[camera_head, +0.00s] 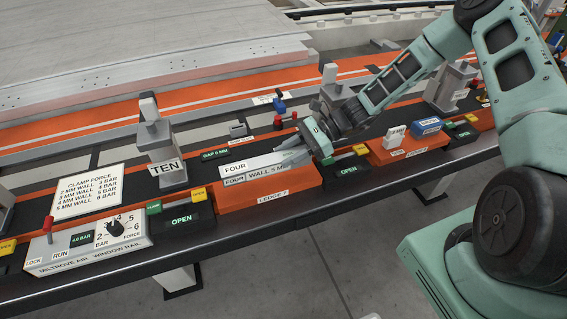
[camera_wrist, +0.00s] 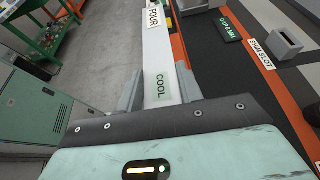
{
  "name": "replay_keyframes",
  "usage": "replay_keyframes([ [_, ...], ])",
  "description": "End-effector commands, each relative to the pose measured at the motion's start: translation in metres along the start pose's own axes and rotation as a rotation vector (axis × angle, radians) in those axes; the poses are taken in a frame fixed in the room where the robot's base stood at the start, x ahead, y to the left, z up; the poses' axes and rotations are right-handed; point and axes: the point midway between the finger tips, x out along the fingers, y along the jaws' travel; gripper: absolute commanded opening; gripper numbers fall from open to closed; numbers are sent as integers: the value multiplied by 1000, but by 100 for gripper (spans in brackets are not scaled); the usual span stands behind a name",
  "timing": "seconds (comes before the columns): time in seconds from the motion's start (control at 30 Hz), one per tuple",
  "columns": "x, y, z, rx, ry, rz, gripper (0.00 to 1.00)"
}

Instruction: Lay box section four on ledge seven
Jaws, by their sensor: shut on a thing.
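Box section four (camera_head: 246,172) is a pale grey bar marked FOUR and WALL 5 MM, lying along the top of ledge seven. It also shows in the wrist view (camera_wrist: 157,52), with a COOL label near the jaws. Ledge seven (camera_head: 272,196) is an orange block marked LEDGE 7. My gripper (camera_head: 294,157) is shut on the right end of the bar; in the wrist view its fingers (camera_wrist: 158,88) stand on either side of it. The bar looks level and at the ledge top, but I cannot tell whether it rests on it or is slightly above.
A clamp post marked TEN (camera_head: 166,158) stands left of the ledge. A control box (camera_head: 88,247) with a dial and a CLAMP FORCE card (camera_head: 89,191) are further left. Another orange ledge (camera_head: 408,145) with blocks lies right. An OPEN display (camera_head: 182,219) sits beside ledge seven.

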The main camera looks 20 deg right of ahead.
Motion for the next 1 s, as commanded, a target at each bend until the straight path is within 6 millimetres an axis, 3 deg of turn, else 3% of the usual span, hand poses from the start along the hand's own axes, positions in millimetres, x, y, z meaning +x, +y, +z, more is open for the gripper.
replay_keyframes([
  [0.4,18,0,-42,-1,-1,-1,5],
  [0.8,20,0,-48,-1,-1,-1,5],
  [0.83,20,0,-49,-1,0,-1,39],
  [0.9,20,0,-48,-1,0,-1,58],
  [1.0,19,0,-48,-1,0,-1,58],
])
